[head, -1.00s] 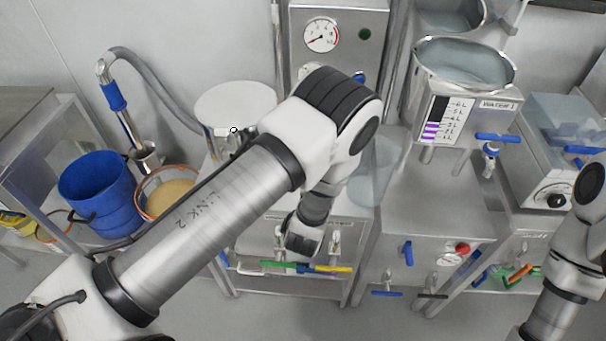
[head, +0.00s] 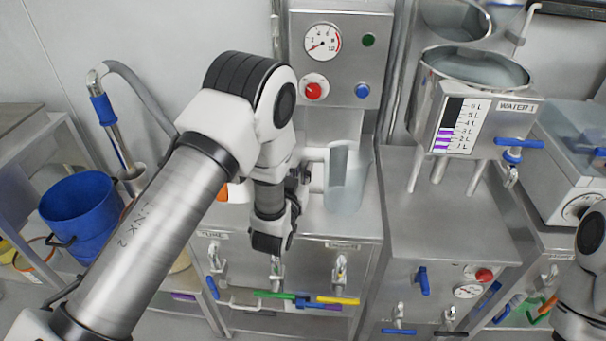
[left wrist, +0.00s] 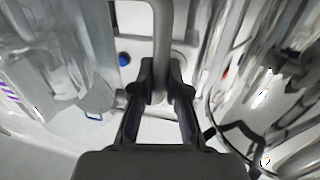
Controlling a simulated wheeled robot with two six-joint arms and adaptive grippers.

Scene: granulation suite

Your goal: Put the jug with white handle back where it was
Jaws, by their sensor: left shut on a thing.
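The clear, bluish jug (head: 346,182) is upright over the steel cabinet top in the middle of the head view. Its white handle (head: 314,157) points left. My left gripper (head: 304,178) reaches it from the left and is shut on this handle. In the left wrist view, the two fingers (left wrist: 160,82) close around the pale handle bar (left wrist: 162,35). I cannot tell whether the jug's base touches the cabinet top. My right arm shows only in part at the right edge, and its gripper is out of view.
Behind the jug stands a panel with a gauge (head: 322,42) and a red knob (head: 313,90). To the right is the WATER 1 tank (head: 470,125) above a bare steel top (head: 440,205). A blue bucket (head: 78,215) is at left. Coloured valve handles (head: 337,300) line the cabinet front.

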